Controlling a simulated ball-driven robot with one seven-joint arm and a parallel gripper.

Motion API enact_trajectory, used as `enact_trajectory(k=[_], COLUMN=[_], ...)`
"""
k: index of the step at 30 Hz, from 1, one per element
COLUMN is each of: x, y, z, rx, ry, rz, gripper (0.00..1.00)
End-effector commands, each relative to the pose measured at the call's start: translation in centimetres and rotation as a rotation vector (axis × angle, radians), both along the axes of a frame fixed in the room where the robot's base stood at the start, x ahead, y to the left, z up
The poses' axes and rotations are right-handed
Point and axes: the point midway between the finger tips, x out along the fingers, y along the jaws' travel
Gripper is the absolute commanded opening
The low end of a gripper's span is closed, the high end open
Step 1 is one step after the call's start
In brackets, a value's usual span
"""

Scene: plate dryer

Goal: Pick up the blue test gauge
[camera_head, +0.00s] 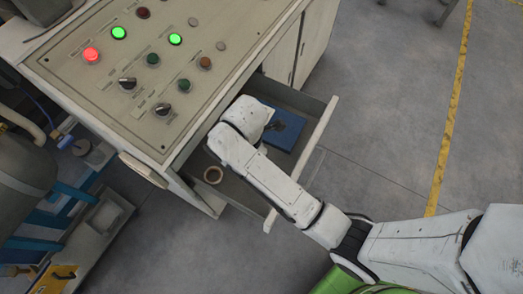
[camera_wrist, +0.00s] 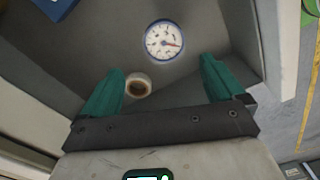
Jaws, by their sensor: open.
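The test gauge (camera_wrist: 165,41), a round white dial with a blue rim and a red needle, lies face up on the drawer floor in the wrist view. My gripper (camera_wrist: 161,72) is above the drawer with its two teal fingers spread and nothing between them. The gauge appears beyond the fingertips, slightly right of the middle of the gap, apart from both fingers. In the head view my arm covers that part of the drawer, and I cannot make out the gauge there.
The drawer walls surround the gripper area. The control panel (camera_head: 160,70) stands above the drawer.

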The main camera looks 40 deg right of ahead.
Motion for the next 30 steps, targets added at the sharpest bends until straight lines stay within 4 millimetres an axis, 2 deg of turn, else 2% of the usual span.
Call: enact_trajectory(k=[10,17,25,30], x=[-0.1,-0.2,-1.0,-0.9], y=[0.0,-0.1,-0.2,-0.2], z=[-4.4,-6.0,-9.6,-10.8], rx=[-0.001,0.0,-0.001,0.0], ry=[0.003,0.002,0.003,0.001], rz=[-0.001,-0.001,-0.001,-0.001], gripper=[0.95,0.95,0.95,0.95])
